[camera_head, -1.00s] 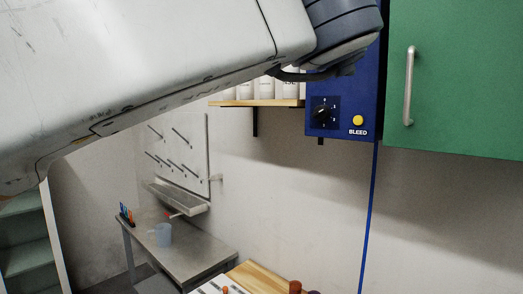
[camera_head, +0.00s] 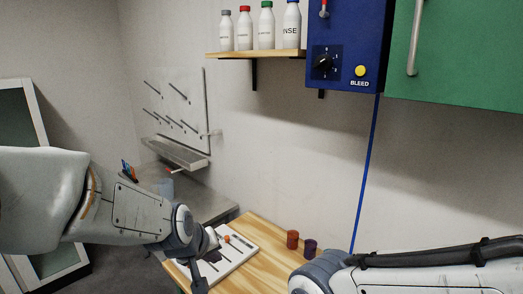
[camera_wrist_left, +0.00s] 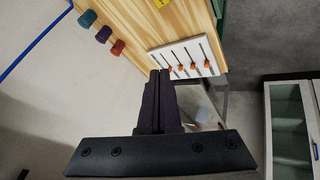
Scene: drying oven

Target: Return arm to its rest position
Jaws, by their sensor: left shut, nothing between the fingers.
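My left arm (camera_head: 140,208) comes in from the left, and its gripper (camera_head: 200,284) points down near the front of the wooden table, partly cut off by the bottom edge. In the left wrist view, the dark fingers of this gripper (camera_wrist_left: 160,74) are together with nothing between them. They appear in front of the table edge beside the white slotted board, apparently clear of it. My right arm (camera_head: 420,272) lies across the lower right corner; its gripper is not visible.
The wooden table (camera_head: 262,236) holds a white board (camera_head: 238,256) with orange knobs, plus a brown-red jar (camera_head: 292,240) and a purple jar (camera_head: 310,248). The left wrist view adds a teal jar (camera_wrist_left: 87,18). A blue control box (camera_head: 345,50) and green cabinet (camera_head: 455,60) hang above.

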